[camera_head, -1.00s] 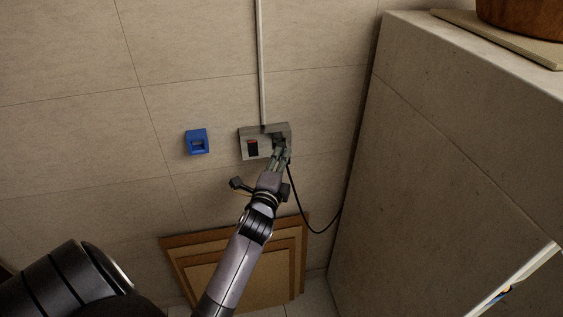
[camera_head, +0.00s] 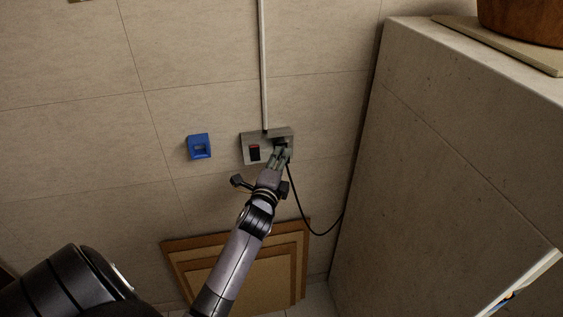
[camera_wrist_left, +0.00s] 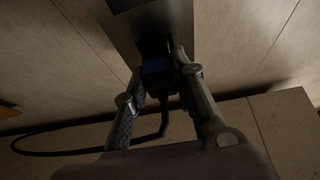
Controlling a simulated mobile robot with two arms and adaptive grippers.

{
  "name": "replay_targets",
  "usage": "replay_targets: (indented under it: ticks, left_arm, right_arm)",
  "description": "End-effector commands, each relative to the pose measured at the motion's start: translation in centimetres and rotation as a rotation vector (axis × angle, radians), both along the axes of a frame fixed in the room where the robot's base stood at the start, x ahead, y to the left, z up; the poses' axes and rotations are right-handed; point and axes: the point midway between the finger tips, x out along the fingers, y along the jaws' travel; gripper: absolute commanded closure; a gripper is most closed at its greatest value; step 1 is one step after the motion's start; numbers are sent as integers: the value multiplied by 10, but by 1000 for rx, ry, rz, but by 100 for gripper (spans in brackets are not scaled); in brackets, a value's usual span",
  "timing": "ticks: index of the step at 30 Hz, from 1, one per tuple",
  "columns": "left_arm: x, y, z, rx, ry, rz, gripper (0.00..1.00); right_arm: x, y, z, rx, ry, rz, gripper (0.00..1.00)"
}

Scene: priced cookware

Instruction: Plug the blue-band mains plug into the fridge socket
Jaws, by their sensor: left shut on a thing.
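The grey metal fridge socket plate (camera_head: 266,156) is on the tiled wall, with a red switch on its left side. My left gripper (camera_head: 283,151) is at the right half of this plate. In the left wrist view, my left gripper (camera_wrist_left: 158,78) is shut on the dark plug with a blue band (camera_wrist_left: 157,67). The plug's front is up at the plate (camera_wrist_left: 155,22), close to or touching it. I cannot tell whether its pins are in the socket. A black cord (camera_head: 305,218) hangs from the plug. My right gripper is out of view.
A blue wall holder (camera_head: 199,146) is left of the plate. A pale conduit (camera_head: 263,65) runs up from it. Framed boards (camera_head: 234,275) lean on the wall below. A large stone-like block (camera_head: 450,160) stands close on the right, with a brown pot (camera_head: 525,22) on top.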

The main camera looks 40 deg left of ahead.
Motion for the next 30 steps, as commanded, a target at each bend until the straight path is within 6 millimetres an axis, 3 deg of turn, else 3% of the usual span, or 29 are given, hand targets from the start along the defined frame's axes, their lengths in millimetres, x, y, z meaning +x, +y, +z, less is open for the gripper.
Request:
replay_targets:
  ticks: [17, 18, 27, 30]
  left_arm:
    - [9, 11, 1, -1, -1, 0, 100]
    - [9, 11, 0, -1, -2, 0, 73]
    - [9, 10, 0, -1, 0, 0, 53]
    - [9, 10, 0, -1, 0, 0, 52]
  right_arm:
    - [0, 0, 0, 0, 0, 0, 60]
    - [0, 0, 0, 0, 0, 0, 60]
    - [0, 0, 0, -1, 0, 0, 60]
    - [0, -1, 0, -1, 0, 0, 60]
